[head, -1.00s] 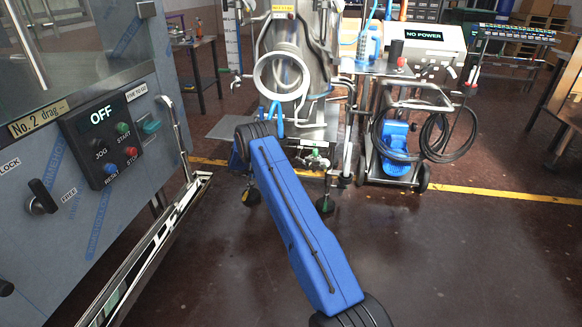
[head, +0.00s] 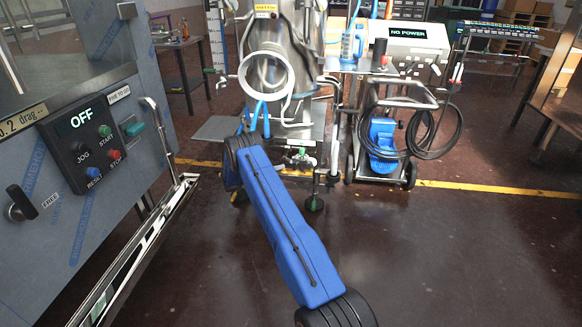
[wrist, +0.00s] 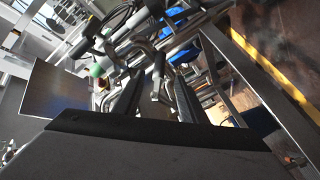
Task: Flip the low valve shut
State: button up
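The low valve (head: 300,157) appears as a small metal fitting with a touch of green, low at the bottom of the steel tank (head: 300,85). In the wrist view a green part (wrist: 97,70) shows among metal pipes, left of the fingers; I cannot tell for sure that it is the valve's handle. My gripper (wrist: 158,88) has its two dark fingers apart, with pipework beyond and nothing seen held between them. In the head view my blue arm reaches toward the tank and hides the gripper. The valve's exact handle position is too small to tell.
A control panel (head: 95,143) reading OFF is on the steel cabinet at left, with a metal rail (head: 140,250) below. A wheeled cart (head: 388,130) with a blue pump and black hoses stands right of the tank. The floor (head: 450,255) at front right is clear.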

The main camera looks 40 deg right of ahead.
jog(key=x, duration=0.8)
jog(key=shift+s+d, duration=0.1)
grip_shut()
